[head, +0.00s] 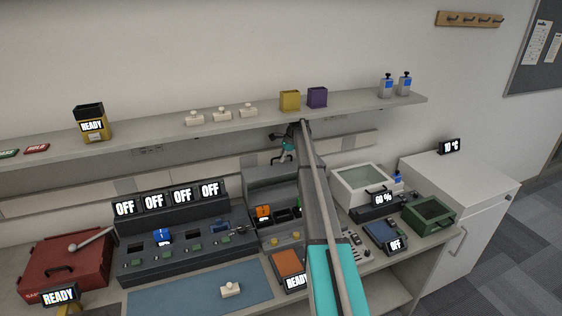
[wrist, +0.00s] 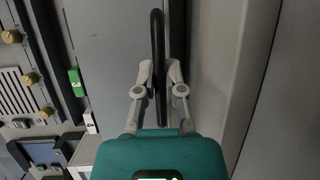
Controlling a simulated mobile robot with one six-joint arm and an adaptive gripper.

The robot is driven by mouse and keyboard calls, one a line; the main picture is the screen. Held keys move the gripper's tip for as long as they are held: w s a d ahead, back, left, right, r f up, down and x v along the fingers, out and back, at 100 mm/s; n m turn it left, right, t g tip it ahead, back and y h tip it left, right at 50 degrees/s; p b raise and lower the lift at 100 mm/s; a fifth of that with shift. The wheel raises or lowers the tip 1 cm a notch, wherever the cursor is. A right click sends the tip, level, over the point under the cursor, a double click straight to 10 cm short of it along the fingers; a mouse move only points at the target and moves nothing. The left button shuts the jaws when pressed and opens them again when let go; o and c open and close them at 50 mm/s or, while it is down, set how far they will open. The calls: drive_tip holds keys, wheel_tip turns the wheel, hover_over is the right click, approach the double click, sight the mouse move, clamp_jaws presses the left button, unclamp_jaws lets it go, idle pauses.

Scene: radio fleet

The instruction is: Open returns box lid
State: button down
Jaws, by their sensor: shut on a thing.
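My gripper (wrist: 160,72) is shut on a black bar handle (wrist: 157,30) in the wrist view, with one finger on each side of it. The handle runs upright in that picture, against a smooth grey panel (wrist: 110,40). In the head view my gripper (head: 287,150) is small and teal, under the wall shelf and above a grey box-like unit (head: 268,174) at the back of the bench. My arm hides the right part of that unit. I cannot tell how far the lid is open.
The wall shelf (head: 350,107) runs just above my gripper and carries yellow (head: 290,101) and purple (head: 317,97) bins. A dark charger row (head: 180,250) stands left, a glass-topped white box (head: 365,186) right. A red case (head: 65,265) lies far left.

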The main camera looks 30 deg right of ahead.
drive_tip(key=shift+w+d+f, duration=0.1)
drive_tip(key=shift+w+d, duration=0.05)
drive_tip(key=shift+d, duration=0.05)
drive_tip(key=c, duration=0.7)
unclamp_jaws()
drive_tip(key=shift+a, duration=0.15)
